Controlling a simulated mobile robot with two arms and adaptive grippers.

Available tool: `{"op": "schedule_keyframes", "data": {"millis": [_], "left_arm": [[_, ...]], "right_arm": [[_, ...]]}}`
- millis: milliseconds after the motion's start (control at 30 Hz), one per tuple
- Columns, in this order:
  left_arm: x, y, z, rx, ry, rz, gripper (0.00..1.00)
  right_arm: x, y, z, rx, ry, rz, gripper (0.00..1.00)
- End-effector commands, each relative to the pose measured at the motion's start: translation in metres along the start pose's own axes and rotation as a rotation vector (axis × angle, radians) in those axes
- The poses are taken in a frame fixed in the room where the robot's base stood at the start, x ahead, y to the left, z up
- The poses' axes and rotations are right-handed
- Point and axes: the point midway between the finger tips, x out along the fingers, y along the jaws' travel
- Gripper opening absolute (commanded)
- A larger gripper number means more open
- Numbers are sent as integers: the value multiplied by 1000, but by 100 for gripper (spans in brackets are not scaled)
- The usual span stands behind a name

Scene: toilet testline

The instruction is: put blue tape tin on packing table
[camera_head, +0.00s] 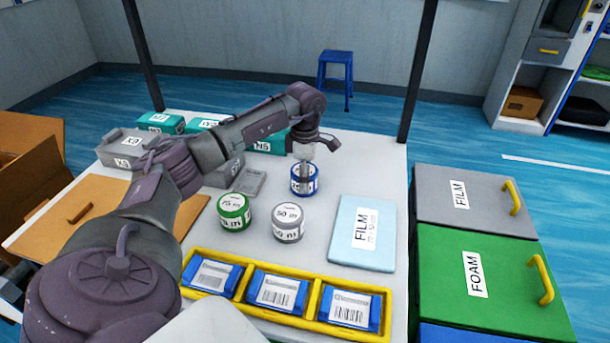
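The blue tape tin (297,187), a short round tin with a white label, stands on a white table (290,245). My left gripper (306,178) points down from above at this tin, with its fingers over the tin's top and front. I cannot tell whether the fingers are closed on it. A green tin (234,213) and a grey tin (288,224) stand nearer on the same table. I cannot tell from this view whether this table is the packing table. My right gripper is not in view.
A light blue film pack (362,233) lies to the right of the tins. A yellow tray (238,291) with blue packs runs along the front. Teal boxes (161,122) and grey boxes (122,147) stand behind and left. Grey FILM (480,215) and green FOAM (500,290) bins stand right.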

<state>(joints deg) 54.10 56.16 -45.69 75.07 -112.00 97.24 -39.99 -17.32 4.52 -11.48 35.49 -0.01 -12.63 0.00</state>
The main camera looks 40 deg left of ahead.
Motion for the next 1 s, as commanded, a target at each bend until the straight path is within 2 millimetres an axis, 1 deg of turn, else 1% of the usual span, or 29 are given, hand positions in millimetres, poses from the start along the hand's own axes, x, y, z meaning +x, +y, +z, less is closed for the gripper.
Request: {"op": "schedule_keyframes", "data": {"millis": [167, 267, 367, 500, 600, 700, 833, 1000], "left_arm": [[-6, 0, 0, 0, -1, 2, 98], [-18, 1, 0, 0, -2, 4, 98], [-39, 1, 1, -1, -4, 4, 98], [-70, 1, 1, -1, -4, 5, 98], [-90, 1, 0, -1, -3, 3, 98], [-106, 0, 0, 0, -2, 2, 98], [-118, 0, 0, 0, -1, 0, 98], [-123, 0, 0, 0, -1, 0, 98]], "right_arm": [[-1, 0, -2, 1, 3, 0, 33], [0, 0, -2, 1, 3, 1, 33], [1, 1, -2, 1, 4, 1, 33], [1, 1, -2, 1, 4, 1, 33], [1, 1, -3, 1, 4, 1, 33], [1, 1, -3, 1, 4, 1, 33], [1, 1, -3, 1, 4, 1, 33], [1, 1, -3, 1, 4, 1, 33]]}}
